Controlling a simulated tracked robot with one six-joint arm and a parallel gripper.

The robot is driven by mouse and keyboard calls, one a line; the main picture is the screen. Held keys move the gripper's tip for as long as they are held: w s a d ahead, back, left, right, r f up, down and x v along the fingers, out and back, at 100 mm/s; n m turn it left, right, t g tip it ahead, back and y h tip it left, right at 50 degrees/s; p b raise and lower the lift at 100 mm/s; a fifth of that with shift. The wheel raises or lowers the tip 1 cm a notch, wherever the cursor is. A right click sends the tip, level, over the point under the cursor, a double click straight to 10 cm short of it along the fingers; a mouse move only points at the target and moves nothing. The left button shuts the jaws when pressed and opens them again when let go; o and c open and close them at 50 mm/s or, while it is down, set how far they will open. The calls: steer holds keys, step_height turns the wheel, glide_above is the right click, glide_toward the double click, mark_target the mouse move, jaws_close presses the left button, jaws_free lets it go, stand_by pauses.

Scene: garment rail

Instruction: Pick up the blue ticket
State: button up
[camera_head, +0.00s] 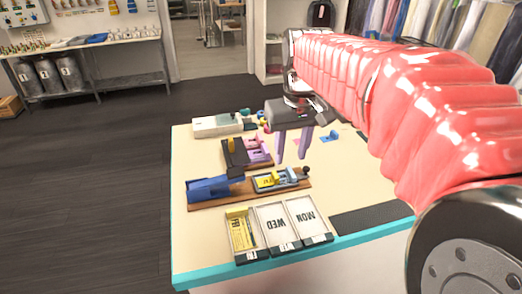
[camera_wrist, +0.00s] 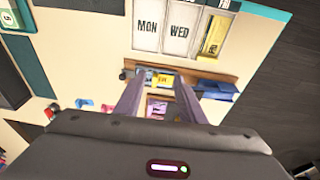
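A small blue piece that looks like the blue ticket (camera_head: 331,136) lies on the cream table, right of my gripper (camera_head: 291,155). It seems to be the blue piece at the left in the wrist view (camera_wrist: 84,104), outside my left finger there. My gripper also shows in the wrist view (camera_wrist: 158,92). Its two purple fingers point down over the table, apart, with nothing held between them. A yellow ticket (camera_head: 268,180) with dark print sits in a holder on a wooden board (camera_head: 240,195) below my fingers in the head view.
Trays marked WED (camera_head: 276,226) and MON (camera_head: 307,218) stand at the near edge, beside a tray with a yellow tag (camera_head: 241,230). A blue block device (camera_head: 214,187), a dark and purple holder (camera_head: 247,152) and a pale box (camera_head: 217,126) line the left side.

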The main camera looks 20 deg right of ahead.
steer(key=w+d+f+g, duration=0.1)
steer(key=w+d+f, duration=0.1)
steer(key=w, duration=0.3)
steer(key=w+d+f+g, duration=0.1)
steer(key=w+d, duration=0.3)
steer(key=w, duration=0.2)
steer(key=shift+w+d+f, duration=0.25)
steer(key=shift+d+f, duration=0.1)
steer(key=shift+f, duration=0.05)
glide_above(293, 174)
steer(key=shift+f, duration=4.3)
steer(key=shift+a+f, duration=0.1)
steer(key=shift+f, duration=2.5)
